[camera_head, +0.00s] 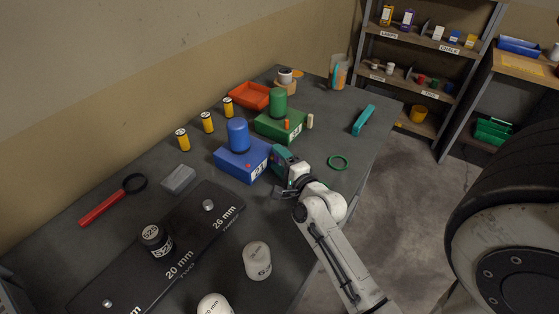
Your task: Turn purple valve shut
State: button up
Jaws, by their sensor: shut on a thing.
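No purple valve shows clearly in the head view. A blue box (236,163) with a white label stands on the dark table (340,118), with a blue drum (238,135) on top and a small red piece on its front. My gripper (279,160) is at the right end of the blue box, close against it. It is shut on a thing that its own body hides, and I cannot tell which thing. A green box (268,123) with a green drum (278,102) stands just behind, with small orange and tan pegs.
Several yellow cans (207,122), a magnifier (134,183) and a black gauge board (222,221) are to the left. A white weight (257,260) stands near the front edge. A green ring (339,162) and teal tool (364,120) lie right. Shelves (425,45) stand behind.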

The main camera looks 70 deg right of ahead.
jog(key=shift+r, duration=0.25)
jog(key=o, duration=0.8)
jog(key=shift+o, duration=1.1)
jog(key=shift+f, duration=0.15)
